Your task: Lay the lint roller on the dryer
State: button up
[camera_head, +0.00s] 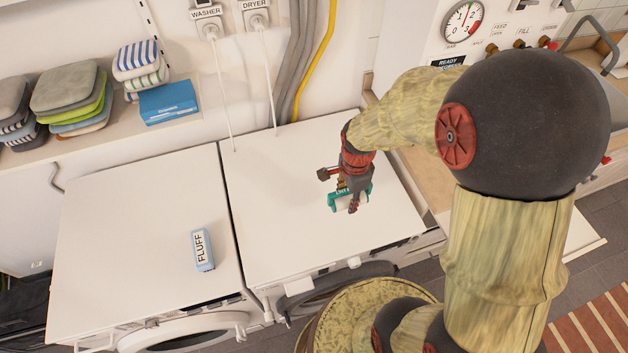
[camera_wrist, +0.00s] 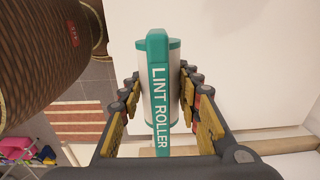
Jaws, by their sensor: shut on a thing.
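The lint roller (camera_head: 335,200) is teal and white, and it shows over the dryer's white top (camera_head: 290,225). My gripper (camera_head: 349,196) is shut on it from above. In the wrist view, the lint roller (camera_wrist: 158,95) lies between the two fingers of my gripper (camera_wrist: 160,105), with its "LINT ROLLER" lettering facing the camera. The dryer is the right-hand white machine, under the "DRYER" wall label. I cannot tell whether the roller touches the dryer top. My fingers hide part of the roller.
The washer (camera_head: 110,240) stands left of the dryer with a narrow gap between. A blue and white "FLUFF" box (camera_head: 203,250) lies on it. Folded cloths (camera_head: 70,90) and a blue box (camera_head: 168,101) sit on a shelf behind. The dryer top around the roller is clear.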

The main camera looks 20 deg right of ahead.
jog(key=w+a+f+b, duration=0.1)
jog(key=w+a+f, duration=0.25)
jog(key=w, duration=0.45)
send_over(318, 194)
jog(key=f, duration=0.5)
jog(key=shift+s+d+f+b, duration=0.1)
jog(key=shift+s+f+b, duration=0.3)
jog(key=shift+w+f, duration=0.3)
jog(key=shift+f, duration=0.1)
jog(key=shift+f+b, duration=0.3)
jog(key=shift+f, duration=1.1)
jog(key=shift+f, duration=0.2)
jog(key=o, duration=1.1)
jog(key=shift+c, duration=0.2)
jog(key=shift+o, duration=0.3)
jog(key=shift+r, duration=0.1)
